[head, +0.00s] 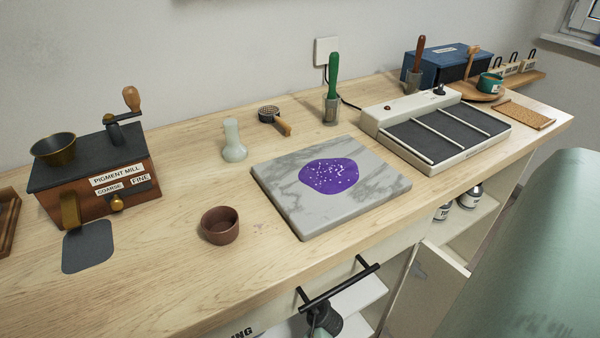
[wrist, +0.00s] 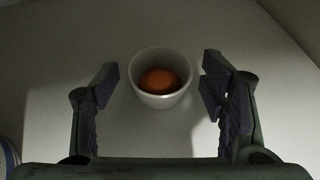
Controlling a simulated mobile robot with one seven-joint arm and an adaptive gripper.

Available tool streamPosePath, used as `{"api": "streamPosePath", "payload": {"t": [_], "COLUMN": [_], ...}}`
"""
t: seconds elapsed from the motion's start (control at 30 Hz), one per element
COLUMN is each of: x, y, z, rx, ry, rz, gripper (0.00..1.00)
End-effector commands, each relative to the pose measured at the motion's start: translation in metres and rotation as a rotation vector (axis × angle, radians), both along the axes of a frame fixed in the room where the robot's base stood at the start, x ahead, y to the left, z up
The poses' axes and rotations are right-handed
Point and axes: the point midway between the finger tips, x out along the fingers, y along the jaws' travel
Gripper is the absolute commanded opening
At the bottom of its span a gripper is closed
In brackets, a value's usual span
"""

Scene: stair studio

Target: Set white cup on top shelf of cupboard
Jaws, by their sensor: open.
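In the wrist view a white cup (wrist: 147,92) stands upright on a pale flat surface (wrist: 60,50). Something round and orange (wrist: 160,81) shows inside it. My gripper (wrist: 161,76) is open, with one finger to the left of the cup and one to the right. There is a gap between each finger and the cup in the picture, and whether the cup is within their depth is hard to tell. In the head view I see neither the white cup nor my gripper. White shelves (head: 463,222) show in the open cupboard under the counter.
A curved edge of a blue and white object (wrist: 8,158) shows at lower left in the wrist view, and a dark area (wrist: 298,22) at upper right. The wooden counter (head: 180,270) holds a pigment mill (head: 90,172), a brown bowl (head: 220,226) and a marble slab (head: 375,195).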

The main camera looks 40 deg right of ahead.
Motion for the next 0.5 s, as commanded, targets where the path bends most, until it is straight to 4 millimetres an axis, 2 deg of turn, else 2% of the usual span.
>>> {"api": "streamPosePath", "payload": {"t": [0.17,0.5], "x": [-0.019,-0.077], "y": [0.010,0.037], "z": [0.011,0.042], "rx": [0.000,-0.001], "ry": [-0.001,0.000], "rz": [0.000,0.000], "gripper": [0.66,0.66]}}
